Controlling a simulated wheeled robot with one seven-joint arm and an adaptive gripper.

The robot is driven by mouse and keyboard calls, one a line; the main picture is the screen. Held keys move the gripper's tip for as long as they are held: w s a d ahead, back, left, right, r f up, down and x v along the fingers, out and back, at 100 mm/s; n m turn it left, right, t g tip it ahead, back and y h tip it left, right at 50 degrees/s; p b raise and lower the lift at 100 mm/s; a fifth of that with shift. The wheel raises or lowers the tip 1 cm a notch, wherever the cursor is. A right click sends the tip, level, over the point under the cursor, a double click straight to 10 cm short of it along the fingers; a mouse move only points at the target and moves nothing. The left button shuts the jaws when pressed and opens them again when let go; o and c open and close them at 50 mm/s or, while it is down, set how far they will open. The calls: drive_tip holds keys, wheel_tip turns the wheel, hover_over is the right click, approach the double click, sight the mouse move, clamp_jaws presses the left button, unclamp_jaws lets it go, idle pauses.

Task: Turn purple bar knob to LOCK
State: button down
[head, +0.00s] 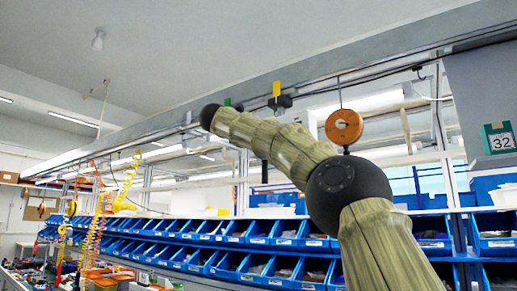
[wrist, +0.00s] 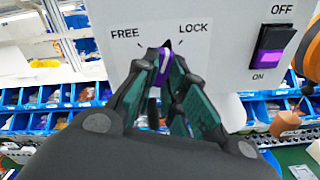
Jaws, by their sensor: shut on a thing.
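The purple bar knob (wrist: 163,68) shows in the wrist view on a white panel (wrist: 215,25), between my gripper's fingers. My gripper (wrist: 160,75) is shut on the knob, with a dark green finger pad on each side of it. The printed word FREE (wrist: 125,34) is at the knob's upper left and LOCK (wrist: 193,27) at its upper right. The knob's bar stands close to upright in the picture, its top near a dark pointed mark. Its lower part is hidden by the fingers. The head view shows my arm but neither the knob nor the fingertips.
A rocker switch (wrist: 272,48) marked OFF and ON, with a purple lower half, sits right of the knob on the panel. Blue bins (wrist: 92,92) line racks behind. An orange round object (head: 344,127) hangs near my arm in the head view.

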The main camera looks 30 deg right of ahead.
drive_tip(key=m+b, duration=0.2)
drive_tip(key=m, duration=0.2)
drive_tip(key=shift+w+m, duration=0.1)
drive_tip(key=shift+m, duration=0.2)
idle(0.3)
drive_tip(key=c, duration=1.5)
unclamp_jaws()
drive_tip(key=shift+r, duration=0.1)
drive_tip(key=v, duration=1.2)
